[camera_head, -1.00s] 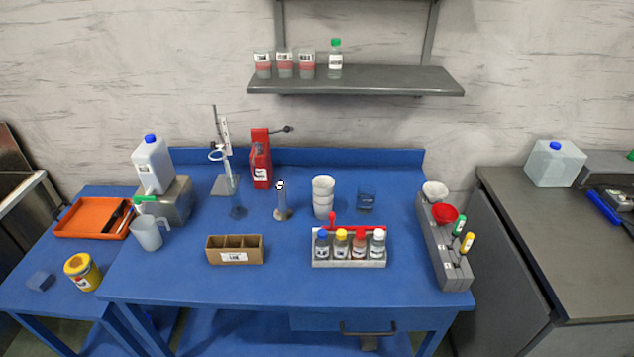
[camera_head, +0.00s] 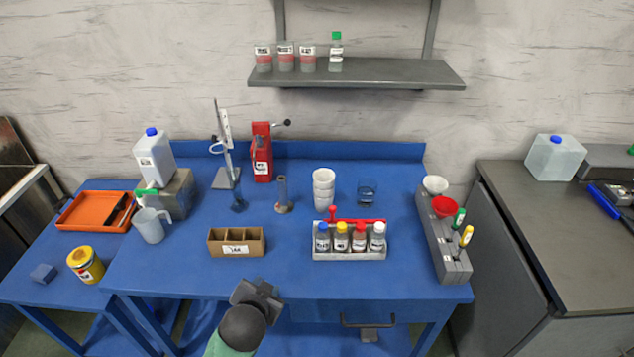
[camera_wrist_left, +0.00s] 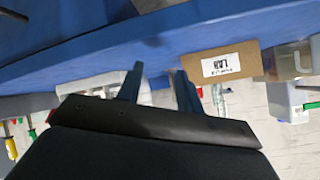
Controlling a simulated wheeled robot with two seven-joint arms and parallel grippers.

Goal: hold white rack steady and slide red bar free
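The white rack (camera_head: 350,255) stands upright on the blue table, right of centre, holding several small bottles with blue, yellow, red and white caps. The red bar (camera_head: 362,221) runs along the rack's back top edge, with a red knob (camera_head: 332,212) standing up near its left end. My left gripper (camera_head: 262,288) is at the table's front edge, left of the rack and apart from it. In the left wrist view its two fingers (camera_wrist_left: 158,78) are spread with nothing between them, and part of the white rack (camera_wrist_left: 90,82) shows beyond. My right gripper is not in view.
A brown divided box (camera_head: 236,243) stands left of the rack. Stacked white cups (camera_head: 323,190) and a blue glass beaker (camera_head: 367,192) are behind it. A grey holder (camera_head: 445,245) with a red funnel is to the right. The table front between box and rack is clear.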

